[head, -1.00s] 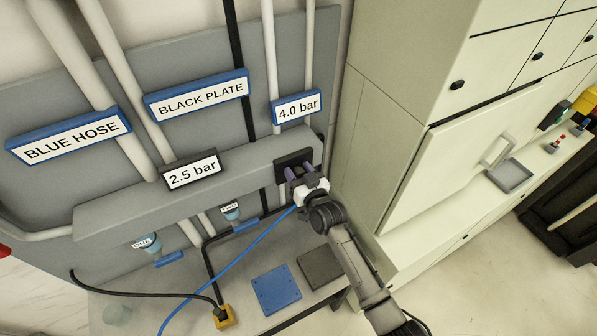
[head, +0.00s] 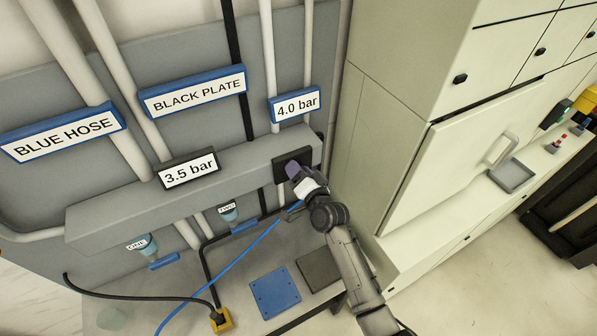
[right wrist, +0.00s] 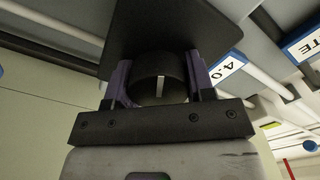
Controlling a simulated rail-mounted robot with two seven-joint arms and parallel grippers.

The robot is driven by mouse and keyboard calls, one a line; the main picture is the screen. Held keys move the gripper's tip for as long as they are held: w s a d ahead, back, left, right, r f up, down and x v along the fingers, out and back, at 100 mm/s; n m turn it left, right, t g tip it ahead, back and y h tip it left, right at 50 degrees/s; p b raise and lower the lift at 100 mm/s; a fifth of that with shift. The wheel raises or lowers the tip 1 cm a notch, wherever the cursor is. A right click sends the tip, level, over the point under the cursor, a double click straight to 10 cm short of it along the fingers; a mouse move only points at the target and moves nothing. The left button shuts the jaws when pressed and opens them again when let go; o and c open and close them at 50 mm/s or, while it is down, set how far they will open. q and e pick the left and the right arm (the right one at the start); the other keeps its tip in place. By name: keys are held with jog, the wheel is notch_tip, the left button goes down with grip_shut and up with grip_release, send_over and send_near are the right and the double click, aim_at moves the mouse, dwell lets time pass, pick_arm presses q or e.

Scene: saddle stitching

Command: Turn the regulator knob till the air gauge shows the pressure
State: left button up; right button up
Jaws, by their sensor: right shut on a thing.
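The air gauge display (head: 190,170) on the grey housing reads 3.5 bar. A blue-framed sign (head: 296,104) above it to the right reads 4.0 bar. My right gripper (head: 296,172) is at the black regulator plate (head: 280,175) at the housing's right end. In the right wrist view, my right gripper (right wrist: 160,85) is shut on the dark round regulator knob (right wrist: 160,82), one purple finger on each side. The knob's white mark points nearly straight along the gripper. In the head view the gripper hides the knob. My left gripper is not in view.
Signs read BLUE HOSE (head: 63,134) and BLACK PLATE (head: 194,90). Below lie a blue plate (head: 275,291), a dark plate (head: 319,268), a blue hose (head: 222,272) and a black hose (head: 130,296) ending at a yellow fitting (head: 221,319). A pale cabinet (head: 395,110) stands close on the right.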

jog(key=shift+m, duration=0.8)
jog(key=o, duration=0.9)
jog(key=shift+s+d+f, duration=0.1)
jog(key=shift+s+d, duration=0.1)
jog(key=shift+s, duration=0.1)
jog(key=b+v, duration=0.1)
jog(key=v, duration=1.2)
